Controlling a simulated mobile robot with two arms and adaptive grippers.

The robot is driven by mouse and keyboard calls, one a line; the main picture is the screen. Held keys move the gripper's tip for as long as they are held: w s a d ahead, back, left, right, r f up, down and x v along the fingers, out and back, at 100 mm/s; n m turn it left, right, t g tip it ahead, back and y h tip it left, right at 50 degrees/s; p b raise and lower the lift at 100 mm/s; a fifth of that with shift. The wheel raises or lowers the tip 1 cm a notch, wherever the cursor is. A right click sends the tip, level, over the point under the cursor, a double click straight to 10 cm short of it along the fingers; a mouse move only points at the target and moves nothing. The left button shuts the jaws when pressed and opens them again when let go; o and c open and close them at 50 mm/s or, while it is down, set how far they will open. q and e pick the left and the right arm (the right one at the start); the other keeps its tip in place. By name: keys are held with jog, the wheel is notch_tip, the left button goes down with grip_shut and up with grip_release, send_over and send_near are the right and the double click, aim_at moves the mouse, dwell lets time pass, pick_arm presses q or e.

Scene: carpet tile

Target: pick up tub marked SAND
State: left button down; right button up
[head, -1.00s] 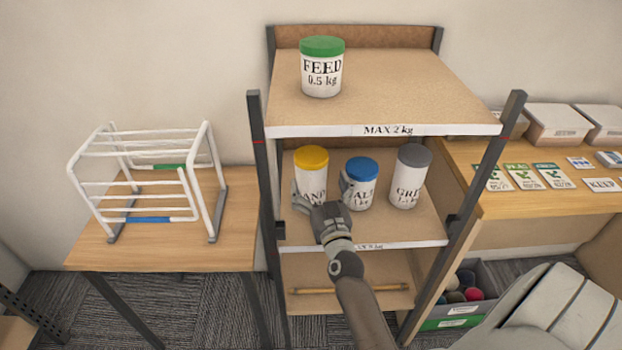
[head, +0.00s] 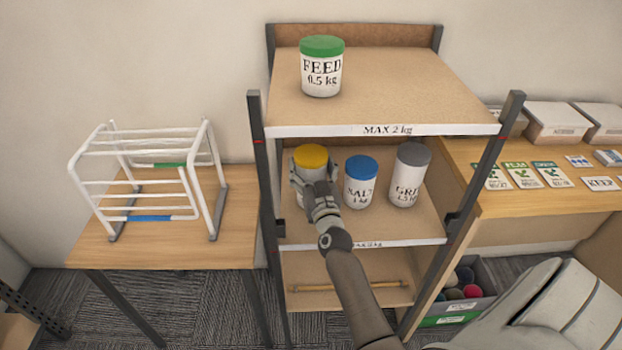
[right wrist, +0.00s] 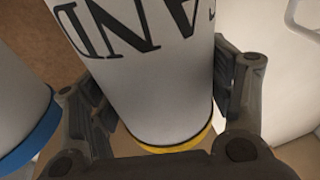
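The tub marked SAND (head: 308,188) is white with a yellow lid and stands on the middle shelf, at the left of three tubs. My right gripper (head: 313,176) is around it, one finger on each side, and hides most of its label. In the right wrist view the SAND tub (right wrist: 150,75) fills the space between the fingers (right wrist: 166,100), upside down, with letters "AND" showing. The fingers are open, very close to its sides; a firm grip does not show. My left gripper is not in view.
The blue-lidded tub (head: 361,182) stands just right of the hand, and the grey-lidded GRIT tub (head: 409,175) beyond it. The FEED tub (head: 321,68) is on the top shelf (head: 400,90), which overhangs the middle one. A white rack (head: 150,180) stands on the left table.

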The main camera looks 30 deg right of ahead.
jog(key=c, duration=1.4)
jog(key=shift+r, duration=0.3)
grip_shut()
